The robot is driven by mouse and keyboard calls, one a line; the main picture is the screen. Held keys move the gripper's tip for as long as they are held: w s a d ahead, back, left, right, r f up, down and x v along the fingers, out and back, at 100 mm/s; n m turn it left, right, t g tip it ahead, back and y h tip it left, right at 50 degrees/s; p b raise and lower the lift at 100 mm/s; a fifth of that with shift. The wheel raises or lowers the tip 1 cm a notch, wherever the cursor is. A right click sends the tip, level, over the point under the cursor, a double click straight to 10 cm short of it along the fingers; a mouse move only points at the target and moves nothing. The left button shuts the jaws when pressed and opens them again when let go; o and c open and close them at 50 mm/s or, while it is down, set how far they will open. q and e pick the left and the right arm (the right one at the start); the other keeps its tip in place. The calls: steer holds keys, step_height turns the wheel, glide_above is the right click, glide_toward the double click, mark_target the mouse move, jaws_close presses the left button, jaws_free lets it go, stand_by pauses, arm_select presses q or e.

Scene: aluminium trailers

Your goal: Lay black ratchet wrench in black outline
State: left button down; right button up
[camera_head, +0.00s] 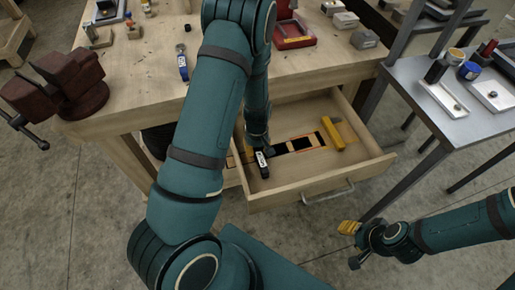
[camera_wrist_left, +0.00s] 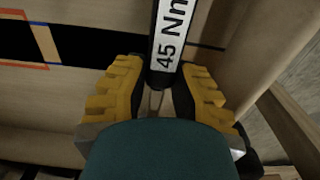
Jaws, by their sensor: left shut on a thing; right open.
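A black tool with a white "45 Nm" label, which I take as the ratchet wrench (camera_wrist_left: 161,72), is between the yellow fingers of my left gripper (camera_wrist_left: 157,98) in the left wrist view. In the head view its labelled end (camera_head: 264,171) shows over the open drawer, near its left side. My arm hides much of the tool and the left gripper. A black outline (camera_head: 303,143) with orange edging lies on the drawer floor; a black band (camera_wrist_left: 90,45) also shows in the wrist view. Whether the tool touches the floor cannot be told.
The wooden drawer (camera_head: 377,160) is pulled out below the workbench (camera_head: 130,75). A yellow object (camera_head: 332,133) lies at its right side. A dark red vise (camera_head: 62,85) stands on the bench's left corner. A metal table (camera_head: 425,118) with trays stands at right.

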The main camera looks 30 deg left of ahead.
arm_select(q)
steer(key=c, duration=0.8)
jaws_free()
steer(key=shift+r, duration=0.1)
